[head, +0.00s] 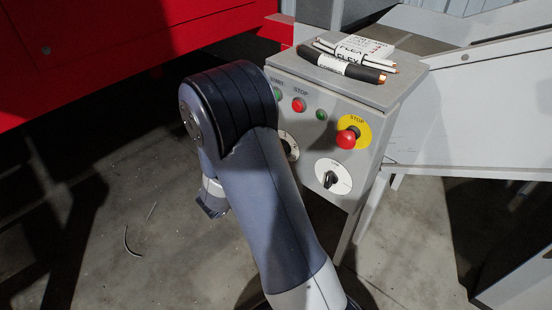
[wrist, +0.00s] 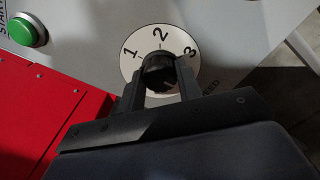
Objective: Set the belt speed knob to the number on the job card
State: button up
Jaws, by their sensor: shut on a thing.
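In the wrist view, the black belt speed knob (wrist: 157,66) sits on a round white dial (wrist: 143,37) marked 1, 2 and 3. My gripper (wrist: 160,84) is shut on this knob, with one finger on each side. The knob's pointer cannot be made out. In the head view, the dial (head: 293,146) shows only in part beside my arm, which hides the knob and gripper. A white printed card or label (head: 370,47) lies on the box top among cable pieces; I cannot read a number on it or tell whether it is the job card.
The grey control box (head: 392,94) also carries a red stop mushroom button (head: 346,139) on yellow and a second dial with a black switch (head: 331,180). A green start button (wrist: 27,31) is left of the speed dial. Black cable pieces (head: 340,64) lie on top.

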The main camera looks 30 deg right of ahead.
jog(key=shift+m, duration=0.3)
jog(key=o, duration=1)
jog(key=shift+c, duration=0.2)
jog(key=shift+a, duration=0.1)
jog(key=p+v, duration=0.1)
jog(key=v, duration=0.9)
jog(key=shift+a, duration=0.3)
jog(key=shift+s, duration=0.15)
jog(key=b+x, duration=0.1)
jog(key=x, duration=1)
jog(key=shift+a, duration=0.1)
